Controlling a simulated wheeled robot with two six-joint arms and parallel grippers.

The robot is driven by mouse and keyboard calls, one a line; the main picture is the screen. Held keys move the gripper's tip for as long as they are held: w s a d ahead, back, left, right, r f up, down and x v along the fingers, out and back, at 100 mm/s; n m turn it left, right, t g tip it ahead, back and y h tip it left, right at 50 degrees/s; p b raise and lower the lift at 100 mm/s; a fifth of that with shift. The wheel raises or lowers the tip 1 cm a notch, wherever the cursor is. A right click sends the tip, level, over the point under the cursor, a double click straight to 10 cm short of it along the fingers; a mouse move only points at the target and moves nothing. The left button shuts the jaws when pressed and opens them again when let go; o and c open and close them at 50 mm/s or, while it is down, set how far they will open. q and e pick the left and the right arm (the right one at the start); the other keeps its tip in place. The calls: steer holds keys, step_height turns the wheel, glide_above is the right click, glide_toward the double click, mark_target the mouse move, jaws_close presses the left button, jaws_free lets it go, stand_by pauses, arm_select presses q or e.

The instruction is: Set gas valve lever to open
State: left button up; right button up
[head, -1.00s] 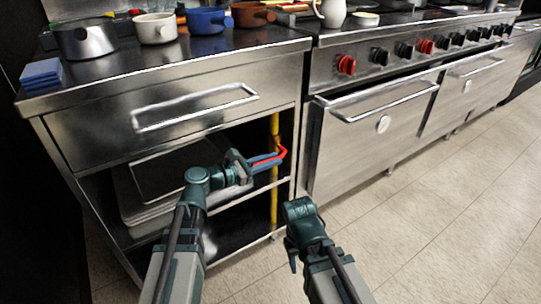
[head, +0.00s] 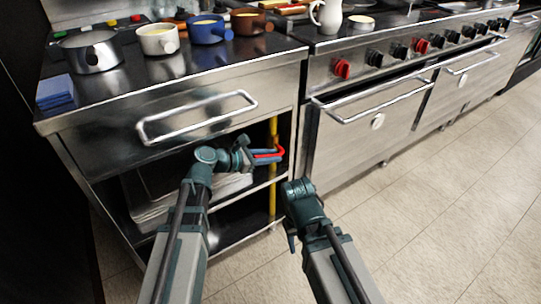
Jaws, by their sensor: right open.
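The red gas valve lever (head: 280,152) is on the yellow gas pipe (head: 273,200), in the open bay below the drawer. My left gripper (head: 268,155) reaches into the bay from the left, its blue fingers at the lever. The fingers and lever overlap in the picture, so I cannot tell whether the jaws are closed on it. The valve body is mostly hidden. My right gripper (head: 292,244) is open and empty, hanging low in front of the counter, away from the lever.
The steel counter (head: 200,62) holds a pot (head: 92,55), several mugs and a blue cloth stack (head: 54,92). Trays (head: 150,195) lie on the shelf left of the pipe. The stove (head: 370,90) stands right. The tiled floor (head: 430,210) is clear.

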arm_select(q)
steer(key=shift+o, duration=1.2)
steer(key=p+v, duration=0.2)
steer(key=v, duration=0.4)
steer(key=shift+a+r, duration=0.1)
steer(key=shift+r, duration=0.1)
steer(key=shift+s+a+r+p, duration=0.15)
steer(key=shift+s+a+p, duration=0.25)
steer(key=shift+a, duration=0.1)
